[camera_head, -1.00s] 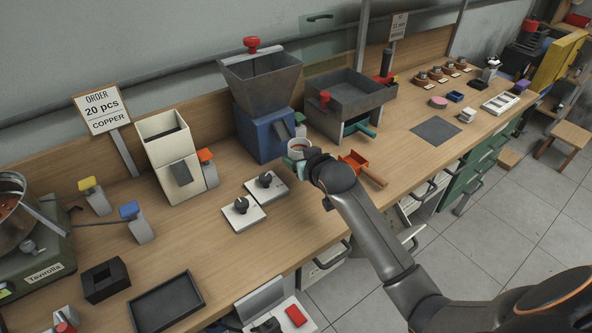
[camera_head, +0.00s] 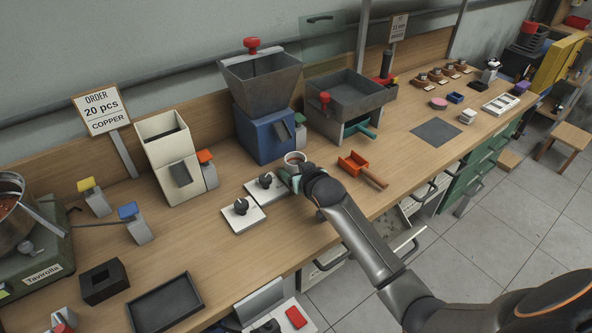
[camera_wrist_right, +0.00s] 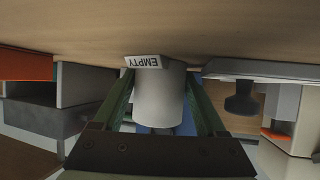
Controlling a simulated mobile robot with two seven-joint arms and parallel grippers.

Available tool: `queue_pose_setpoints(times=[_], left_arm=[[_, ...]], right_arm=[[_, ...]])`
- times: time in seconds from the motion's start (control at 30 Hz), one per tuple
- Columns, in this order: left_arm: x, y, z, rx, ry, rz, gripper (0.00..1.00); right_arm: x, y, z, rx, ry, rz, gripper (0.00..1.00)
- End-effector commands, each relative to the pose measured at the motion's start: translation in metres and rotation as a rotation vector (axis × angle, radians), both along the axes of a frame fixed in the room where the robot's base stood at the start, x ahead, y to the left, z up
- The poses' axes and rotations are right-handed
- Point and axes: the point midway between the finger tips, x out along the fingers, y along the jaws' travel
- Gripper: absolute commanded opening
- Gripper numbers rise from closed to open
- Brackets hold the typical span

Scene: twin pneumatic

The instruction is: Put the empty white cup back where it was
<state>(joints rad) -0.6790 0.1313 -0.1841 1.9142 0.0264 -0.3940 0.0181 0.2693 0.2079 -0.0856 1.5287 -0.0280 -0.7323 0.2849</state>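The white cup (camera_head: 294,158) is in front of the blue machine, beside the rear white plate with a black knob. My right gripper (camera_head: 291,171) is at the cup's near side in the head view. In the right wrist view, which is upside down, the cup (camera_wrist_right: 159,95) stands between the two green fingers of my gripper (camera_wrist_right: 160,100), which look closed against its sides. A small white label reading EMPTY (camera_wrist_right: 146,62) shows at the cup's bench end. I cannot tell whether the cup touches the bench. My left gripper is out of view.
The blue hopper machine (camera_head: 262,132) stands behind the cup. Two white plates with black knobs, the nearer plate (camera_head: 236,222) among them, lie to the left. An orange scoop (camera_head: 352,163) lies to the right. The bench is clear between cup and scoop.

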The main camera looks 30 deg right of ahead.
Motion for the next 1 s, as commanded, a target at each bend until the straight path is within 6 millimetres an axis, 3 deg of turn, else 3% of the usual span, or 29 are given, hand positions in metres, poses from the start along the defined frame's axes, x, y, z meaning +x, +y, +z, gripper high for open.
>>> queue_pose_setpoints(times=[0.03,0.2,0.57,1.0], left_arm=[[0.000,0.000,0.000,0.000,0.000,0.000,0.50],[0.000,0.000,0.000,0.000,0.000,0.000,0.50],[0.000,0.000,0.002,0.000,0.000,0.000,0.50],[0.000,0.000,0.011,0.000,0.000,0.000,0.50]], right_arm=[[0.000,0.000,0.000,0.000,0.001,0.000,0.81],[0.000,0.000,0.000,0.000,0.000,0.000,1.00],[-0.002,0.000,0.005,0.000,0.000,0.000,1.00],[-0.061,0.007,0.038,0.000,-0.001,0.000,1.00]])
